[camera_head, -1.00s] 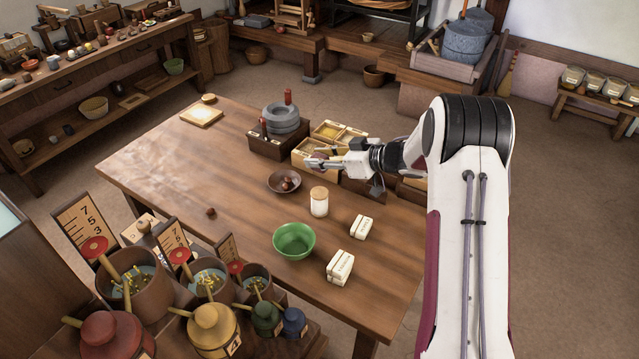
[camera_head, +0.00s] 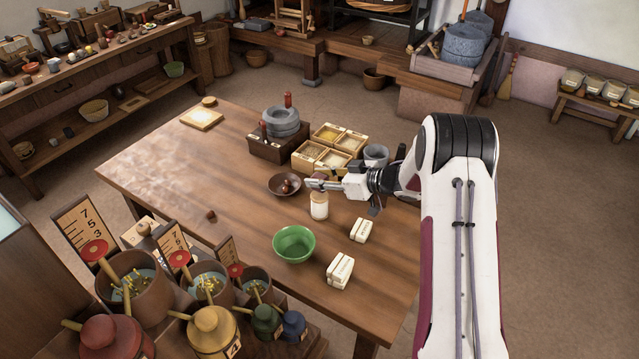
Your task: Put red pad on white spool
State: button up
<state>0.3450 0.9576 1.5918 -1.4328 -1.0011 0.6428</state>
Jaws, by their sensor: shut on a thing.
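The white spool (camera_head: 319,209) looks like a short upright white cylinder with a tan top. The pad is mostly hidden by the fingers. I cannot tell whether the pad or fingers touch the spool.
A dark brown bowl (camera_head: 283,179) and a green bowl (camera_head: 294,244) stand close by. White blocks (camera_head: 361,229) lie to the right. Divided wooden boxes (camera_head: 307,154), a grey cup (camera_head: 376,153) and a grey quern (camera_head: 282,122) stand behind. The table's left part is mostly clear.

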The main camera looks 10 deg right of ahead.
jog(key=shift+f, duration=1.05)
jog(key=shift+f, duration=0.1)
jog(key=o, duration=1.1)
jog(key=shift+c, duration=0.2)
jog(key=shift+d+r, duration=0.1)
jog(key=shift+r, duration=0.1)
jog(key=v, duration=1.2)
jog(key=shift+f, duration=0.2)
